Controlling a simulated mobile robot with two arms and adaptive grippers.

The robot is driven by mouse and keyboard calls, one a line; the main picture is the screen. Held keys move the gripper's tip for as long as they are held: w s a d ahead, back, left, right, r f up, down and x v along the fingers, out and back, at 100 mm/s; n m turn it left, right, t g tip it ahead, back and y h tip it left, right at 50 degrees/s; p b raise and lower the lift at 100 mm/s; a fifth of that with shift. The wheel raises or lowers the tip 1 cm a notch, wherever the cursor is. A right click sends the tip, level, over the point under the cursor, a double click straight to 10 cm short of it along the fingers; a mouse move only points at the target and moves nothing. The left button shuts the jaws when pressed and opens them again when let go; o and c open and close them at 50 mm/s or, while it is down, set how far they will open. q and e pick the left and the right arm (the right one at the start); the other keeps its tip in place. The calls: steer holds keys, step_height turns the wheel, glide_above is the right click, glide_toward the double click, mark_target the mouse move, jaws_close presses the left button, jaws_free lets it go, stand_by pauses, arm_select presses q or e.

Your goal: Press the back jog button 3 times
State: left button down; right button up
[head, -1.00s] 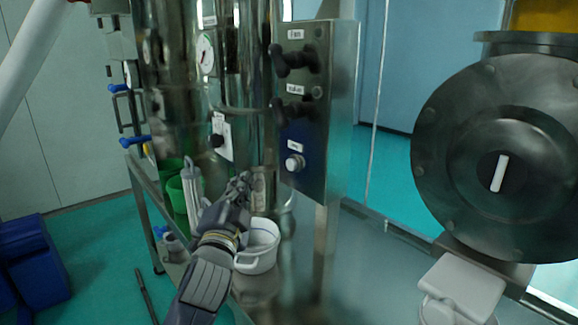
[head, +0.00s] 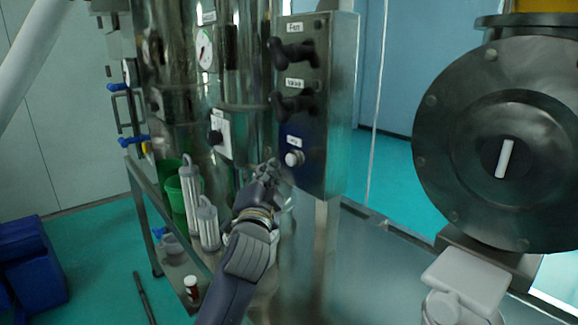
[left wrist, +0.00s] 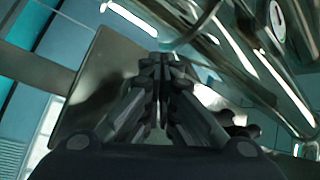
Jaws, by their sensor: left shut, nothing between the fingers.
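A round, whitish button (head: 294,158) sits low on the front of a steel control panel (head: 341,120), under a small label that is hard to read. It is the only push button I see there, and no finger covers it in the head view. My left gripper (head: 271,168) is shut and empty, just left of the button and slightly lower. Its tips look close to the panel, but I cannot tell whether they touch. The left wrist view shows the shut fingers (left wrist: 159,62) with nothing between them. The button cannot be made out there. My right gripper is not in view.
Two black knobs (head: 294,52) (head: 292,101) stick out of the panel above the button. A steel vessel with a gauge (head: 205,50) stands to the left. Clear cylinders (head: 207,225) and a green container (head: 176,190) stand below. A big round hatch (head: 460,120) is at right.

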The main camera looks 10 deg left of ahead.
arm_select(q)
steer(key=shift+w+d, duration=0.4)
steer(key=shift+w, duration=0.05)
stand_by(1.0)
steer(key=shift+w+d, duration=0.25)
steer(key=shift+w, duration=0.1)
steer(key=shift+w+d+r, duration=0.1)
steer(key=shift+w+d, duration=0.2)
steer(key=shift+w, duration=0.05)
stand_by(1.0)
steer(key=shift+s+a, duration=0.1)
stand_by(0.3)
steer(key=shift+s+a+p, duration=0.3)
steer(key=shift+s+a, duration=0.15)
steer(key=shift+s, duration=0.2)
